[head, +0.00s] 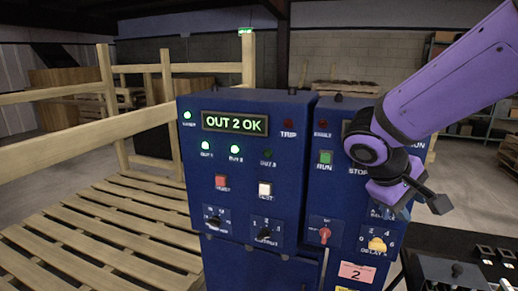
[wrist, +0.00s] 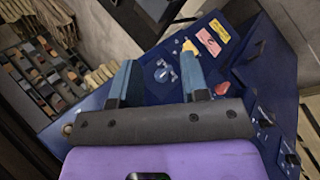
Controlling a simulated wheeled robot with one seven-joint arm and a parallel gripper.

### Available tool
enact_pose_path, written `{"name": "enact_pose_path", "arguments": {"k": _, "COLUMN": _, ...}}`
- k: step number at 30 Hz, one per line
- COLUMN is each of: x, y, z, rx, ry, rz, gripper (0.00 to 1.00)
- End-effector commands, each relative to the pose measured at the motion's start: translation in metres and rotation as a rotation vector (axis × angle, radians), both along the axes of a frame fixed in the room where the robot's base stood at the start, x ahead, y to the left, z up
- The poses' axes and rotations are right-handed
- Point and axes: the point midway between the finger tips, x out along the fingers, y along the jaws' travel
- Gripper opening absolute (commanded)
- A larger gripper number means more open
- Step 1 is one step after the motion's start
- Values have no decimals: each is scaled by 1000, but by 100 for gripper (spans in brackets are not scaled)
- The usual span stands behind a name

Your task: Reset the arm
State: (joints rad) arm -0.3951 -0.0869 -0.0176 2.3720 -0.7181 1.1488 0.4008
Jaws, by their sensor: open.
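My purple arm comes in from the upper right in the head view. My gripper (head: 424,198) hangs in front of the right part of a blue control cabinet (head: 255,150). In the wrist view the two fingers of my gripper (wrist: 158,82) are apart with nothing between them, and the cabinet's panel (wrist: 165,72) lies beyond them. The cabinet's display (head: 234,123) reads "OUT 2 OK" in green. A yellow knob (head: 377,244) sits below my gripper, and a red knob (head: 325,233) is to its left. My arm hides part of the right panel.
A wooden pallet (head: 100,240) with wooden rails lies to the left of the cabinet. A dark surface with small parts (head: 485,255) is at the lower right. Shelves with bins (wrist: 40,70) stand at the left in the wrist view. Open floor lies behind the cabinet.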

Motion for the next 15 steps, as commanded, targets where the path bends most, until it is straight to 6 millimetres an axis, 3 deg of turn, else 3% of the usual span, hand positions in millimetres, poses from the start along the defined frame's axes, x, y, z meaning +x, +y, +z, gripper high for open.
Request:
{"name": "enact_pose_path", "arguments": {"k": 6, "x": -42, "y": -18, "z": 24, "rx": 224, "ry": -75, "rz": -101, "gripper": 42}}
{"name": "enact_pose_path", "arguments": {"k": 15, "x": -93, "y": -24, "z": 52, "rx": 510, "ry": -242, "rz": -184, "gripper": 42}}
